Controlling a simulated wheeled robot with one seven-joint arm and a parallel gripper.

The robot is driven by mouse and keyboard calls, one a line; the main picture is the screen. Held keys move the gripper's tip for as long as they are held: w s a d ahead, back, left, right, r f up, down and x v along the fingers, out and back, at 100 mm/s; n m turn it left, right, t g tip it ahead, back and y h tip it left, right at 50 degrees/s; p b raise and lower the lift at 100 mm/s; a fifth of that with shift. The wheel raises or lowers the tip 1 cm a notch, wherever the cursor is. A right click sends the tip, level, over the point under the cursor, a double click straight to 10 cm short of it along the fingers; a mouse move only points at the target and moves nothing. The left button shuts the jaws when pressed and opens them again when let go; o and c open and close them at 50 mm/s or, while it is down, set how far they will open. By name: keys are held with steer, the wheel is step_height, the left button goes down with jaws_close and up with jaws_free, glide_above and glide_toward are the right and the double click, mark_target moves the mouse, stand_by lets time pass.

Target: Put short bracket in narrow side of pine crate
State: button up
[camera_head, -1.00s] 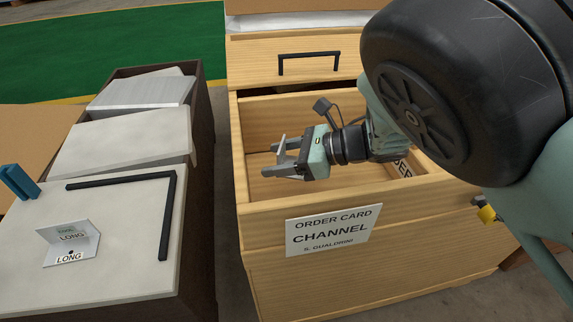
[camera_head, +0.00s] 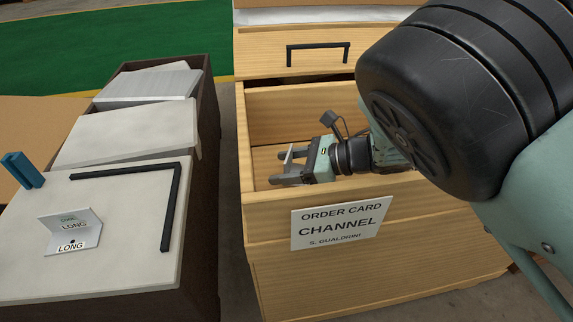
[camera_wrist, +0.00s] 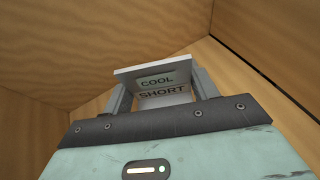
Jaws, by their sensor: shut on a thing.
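The short bracket (camera_wrist: 155,75), a pale grey angle piece marked COOL and SHORT, sits between the fingers of my gripper (camera_wrist: 160,90) in the wrist view. In the head view, my gripper (camera_head: 281,167) points left inside the open top of the pine crate (camera_head: 270,228) and is shut on the bracket (camera_head: 290,158). The bracket appears to be held above the crate floor. Pine walls (camera_wrist: 70,45) surround it in the wrist view. My arm covers the crate's right part, so the compartments there are hidden.
A card reading ORDER CARD CHANNEL (camera_head: 338,223) is on the crate's front. Left stands a dark bin with white panels (camera_head: 120,135). A LONG bracket (camera_head: 72,232), a black L-shaped strip (camera_head: 172,185) and a blue piece (camera_head: 22,170) lie on the nearest panel.

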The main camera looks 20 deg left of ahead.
steer(key=o, duration=1)
steer(key=shift+r, duration=0.15)
steer(key=shift+r+p, duration=0.35)
steer(key=shift+p, duration=0.05)
steer(key=p+v, duration=0.2)
steer(key=v, duration=1)
steer(key=shift+r+p, duration=0.1)
steer(key=shift+p, duration=0.25)
